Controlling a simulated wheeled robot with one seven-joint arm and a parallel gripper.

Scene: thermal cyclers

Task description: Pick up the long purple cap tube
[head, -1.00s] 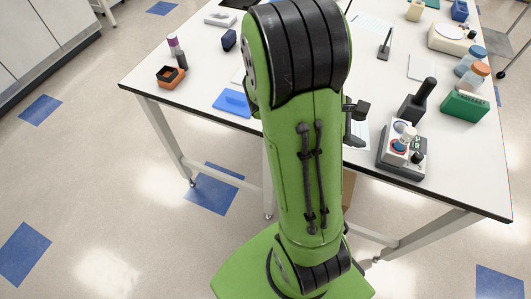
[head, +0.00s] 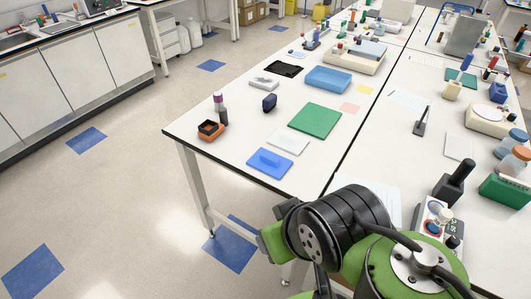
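A tube with a purple cap (head: 218,100) stands upright near the left edge of the near white table. A dark upright item (head: 223,116) stands close in front of it and hides part of its lower body. My green and black arm is at the bottom right of the head view, over the table's near edge and well apart from the tube. My gripper is not in view, so its state is not shown.
An orange and black box (head: 210,130) sits just in front of the tube. A black-handled device (head: 455,180) stands beside my arm. Floor left of the table is clear.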

